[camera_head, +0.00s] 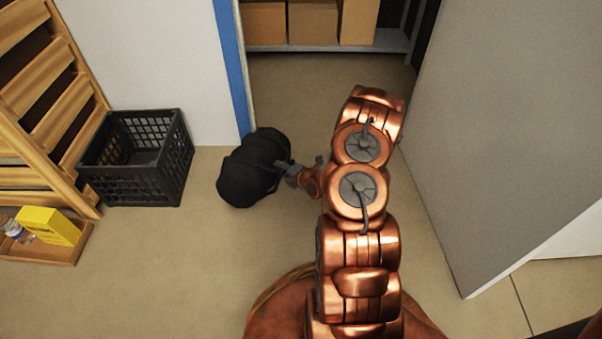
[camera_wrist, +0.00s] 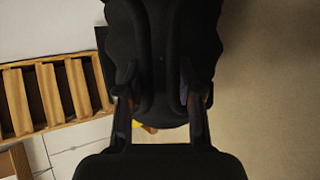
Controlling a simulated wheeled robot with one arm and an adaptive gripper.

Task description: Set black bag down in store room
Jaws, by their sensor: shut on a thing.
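The black bag (camera_head: 252,168) is a dark, lumpy bundle left of my arm in the head view, near the bottom of the blue door frame. My gripper (camera_head: 287,172) is shut on its right side. In the wrist view the bag (camera_wrist: 165,50) fills the upper middle, between the two fingers of my gripper (camera_wrist: 160,105). I cannot tell from these views whether the bag touches the floor. The store room shows through the doorway, with a grey shelf (camera_head: 390,40) at its back.
Cardboard boxes (camera_head: 313,22) stand on the shelf. A black crate (camera_head: 140,160), a wooden slatted rack (camera_head: 45,100) and a wooden tray (camera_head: 50,252) with a yellow box (camera_head: 50,226) are at left. A grey door panel (camera_head: 510,130) stands at right. Floor inside the doorway is clear.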

